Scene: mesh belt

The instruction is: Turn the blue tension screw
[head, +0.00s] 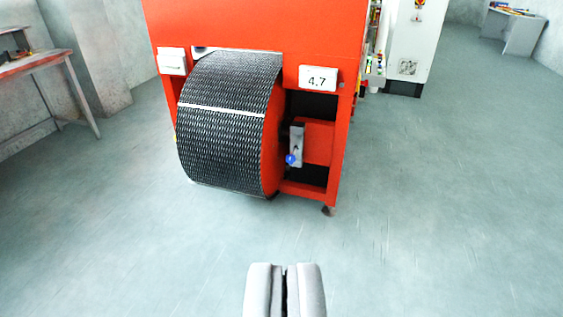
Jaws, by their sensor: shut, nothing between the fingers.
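The blue tension screw (290,159) shows as a small blue knob low on a grey bracket (297,143), at the right side of the belt drum. The dark mesh belt (222,140) wraps over the drum at the front of the red machine (255,25) and has a white line across it. My gripper (285,268) is at the bottom middle of the view. Its two grey fingers are shut, with nothing between them. It is well short of the screw and apart from the machine.
A white plate reading 4.7 (318,79) is on the machine above the screw. A workbench (40,62) stands at the left and a white cabinet (412,50) behind at the right. A table (514,28) is far right. The grey floor (440,220) before the machine is clear.

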